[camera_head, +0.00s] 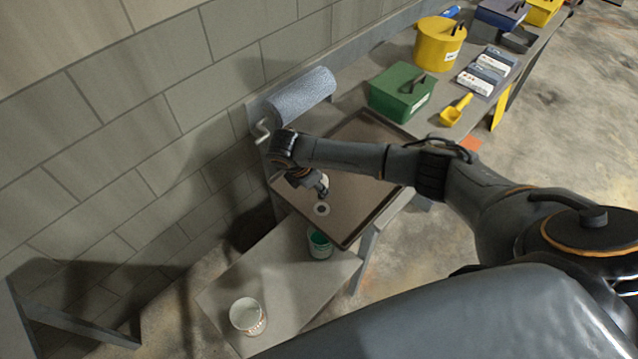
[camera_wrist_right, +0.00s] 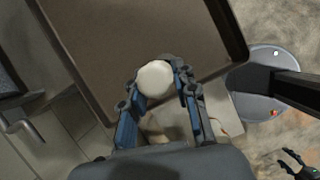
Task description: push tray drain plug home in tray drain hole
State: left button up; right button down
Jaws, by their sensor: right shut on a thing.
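The brown tray (camera_head: 365,172) lies on the bench end, and its rim also shows in the right wrist view (camera_wrist_right: 85,100). The drain hole (camera_head: 321,209) shows as a small ringed opening near the tray's front corner. My right gripper (camera_head: 322,188) is shut on the pale, round-topped drain plug (camera_wrist_right: 155,78). The plug is just behind the hole in the head view, apart from it as far as I can see; its lower end is hidden. My left gripper (camera_wrist_right: 291,162) is small at the lower right of the wrist view, its fingers seemingly apart.
A green cup (camera_head: 320,245) and a white bucket (camera_head: 248,316) stand on the low shelf (camera_head: 275,275). A blue paper roll (camera_head: 300,92) is by the wall. A green box (camera_head: 402,92), yellow scoop (camera_head: 456,110) and yellow tub (camera_head: 440,45) stand farther along the bench.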

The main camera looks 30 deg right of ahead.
aim_at(319, 196)
jog(key=shift+f+b, duration=1.35)
jog(key=shift+f, duration=1.15)
jog(key=shift+p, duration=0.8)
jog(key=shift+f+b, duration=1.35)
jog(key=shift+f, duration=0.65)
jog(key=c, duration=1)
grip_release()
jog(key=shift+o, duration=0.2)
jog(key=v, duration=1.2)
